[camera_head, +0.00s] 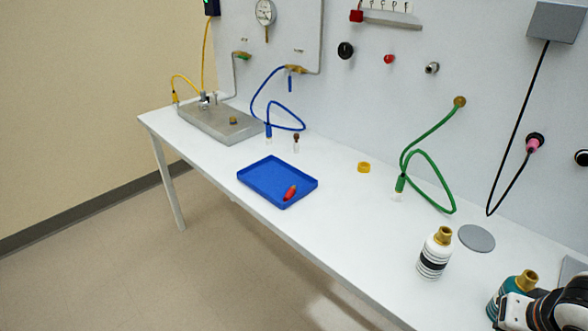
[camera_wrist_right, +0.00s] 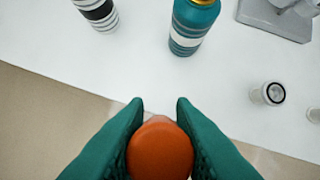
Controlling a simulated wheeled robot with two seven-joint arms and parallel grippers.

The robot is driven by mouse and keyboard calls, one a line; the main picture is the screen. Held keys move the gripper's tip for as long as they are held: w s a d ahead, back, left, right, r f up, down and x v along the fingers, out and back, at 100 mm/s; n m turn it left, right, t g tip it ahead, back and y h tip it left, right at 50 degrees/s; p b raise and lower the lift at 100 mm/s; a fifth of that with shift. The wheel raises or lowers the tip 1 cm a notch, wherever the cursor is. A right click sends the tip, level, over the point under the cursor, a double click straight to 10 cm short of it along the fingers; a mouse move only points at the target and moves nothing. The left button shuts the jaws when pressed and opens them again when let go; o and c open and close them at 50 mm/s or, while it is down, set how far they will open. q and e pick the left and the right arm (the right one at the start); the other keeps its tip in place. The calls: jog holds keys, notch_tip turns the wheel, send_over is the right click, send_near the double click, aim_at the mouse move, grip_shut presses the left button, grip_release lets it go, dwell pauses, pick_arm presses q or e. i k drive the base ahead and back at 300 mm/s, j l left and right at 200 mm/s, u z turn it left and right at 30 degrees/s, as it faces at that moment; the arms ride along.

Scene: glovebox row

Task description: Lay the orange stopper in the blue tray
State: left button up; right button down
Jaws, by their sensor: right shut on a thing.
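The blue tray (camera_head: 262,180) lies on the white bench near its front edge, left of centre in the head view. A red-orange elongated piece (camera_head: 290,192) lies inside its front right part. My right gripper (camera_wrist_right: 160,145) is shut on the orange stopper (camera_wrist_right: 160,150), whose round top shows between the green fingers in the right wrist view. The lower part of the stopper is hidden. The held stopper is not visible in the head view; only part of my right arm shows at the lower right corner. My left gripper is not in view.
A white, black-banded bottle (camera_head: 434,254) and a teal bottle (camera_wrist_right: 194,25) stand at the bench's right end. The bench between tray and bottles is mostly clear.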

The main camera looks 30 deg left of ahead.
aim_at(277, 175)
jog(key=i+u, duration=0.45)
jog(key=i, duration=0.3)
jog(key=u, duration=1.8)
